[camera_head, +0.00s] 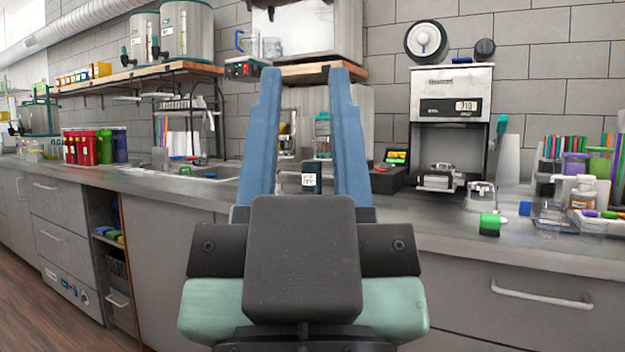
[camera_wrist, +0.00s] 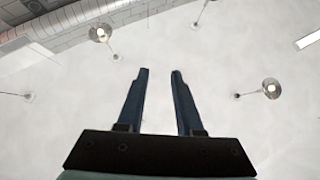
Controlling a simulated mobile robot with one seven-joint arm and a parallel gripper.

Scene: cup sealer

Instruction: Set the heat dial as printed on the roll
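The cup sealer (camera_head: 450,95) stands on the counter at the right of the head view, a tall silver and black machine. Its small display (camera_head: 466,106) seems to read 210. A film roll (camera_head: 427,42) with a pale round face sits on top, and its print is too small to read. A dark round knob or roll end (camera_head: 484,49) is at the top right; I cannot tell if it is the heat dial. My gripper (camera_head: 311,72) is open and empty, fingers pointing up, in front of the counter and left of the sealer. It also shows in the wrist view (camera_wrist: 161,72) against the ceiling.
A green block (camera_head: 489,224) and clear cups (camera_head: 480,195) stand before the sealer. Bottles and a tray (camera_head: 603,220) crowd the right end. A sink (camera_head: 205,174) is at left, a wooden shelf (camera_head: 150,72) above.

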